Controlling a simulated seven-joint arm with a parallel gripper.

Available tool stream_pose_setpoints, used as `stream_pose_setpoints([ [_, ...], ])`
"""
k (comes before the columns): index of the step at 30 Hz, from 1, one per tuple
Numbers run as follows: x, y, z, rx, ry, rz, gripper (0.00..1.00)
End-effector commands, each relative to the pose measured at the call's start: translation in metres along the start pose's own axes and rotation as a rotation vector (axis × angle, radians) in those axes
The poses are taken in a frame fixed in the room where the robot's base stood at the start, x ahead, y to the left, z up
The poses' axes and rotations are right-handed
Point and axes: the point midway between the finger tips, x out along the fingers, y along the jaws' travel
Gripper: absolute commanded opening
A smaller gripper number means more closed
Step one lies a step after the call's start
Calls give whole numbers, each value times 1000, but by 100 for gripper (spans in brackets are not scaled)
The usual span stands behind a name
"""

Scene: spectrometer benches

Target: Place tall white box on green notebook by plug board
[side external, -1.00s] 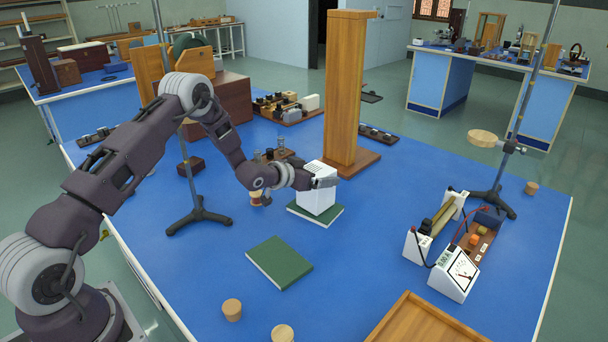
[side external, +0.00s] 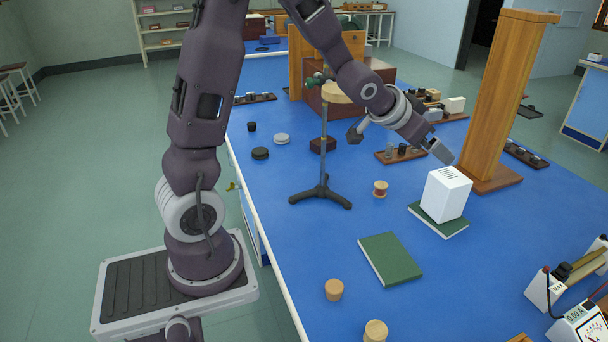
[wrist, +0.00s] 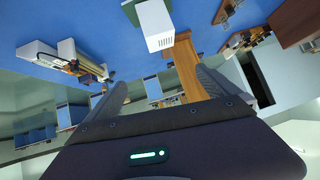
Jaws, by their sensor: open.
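The tall white box (side external: 446,194) stands upright on a green notebook (side external: 424,222) at the foot of a wooden column. A second green notebook (side external: 390,258) lies bare on the blue table, nearer the front. My gripper (side external: 441,151) is above and a little to the left of the box, apart from it. In the wrist view the open fingers (wrist: 160,82) hold nothing, and the white box (wrist: 155,22) shows beyond them on the notebook, of which a corner (wrist: 130,12) is visible.
A tall wooden column (side external: 497,100) stands close behind the box. A black tripod stand (side external: 322,192) and a small spool (side external: 380,188) are to the left. Cork stoppers (side external: 334,289) lie in front. White meters (side external: 580,322) stand at the right.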

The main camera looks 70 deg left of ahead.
Motion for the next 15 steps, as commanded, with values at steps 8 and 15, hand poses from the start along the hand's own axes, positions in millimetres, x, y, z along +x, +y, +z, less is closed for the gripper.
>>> stream_pose_setpoints([
  [8, -223, 53, 86, -29, -286, 61, 99],
  [15, -290, 72, 152, -24, -409, 138, 99],
])
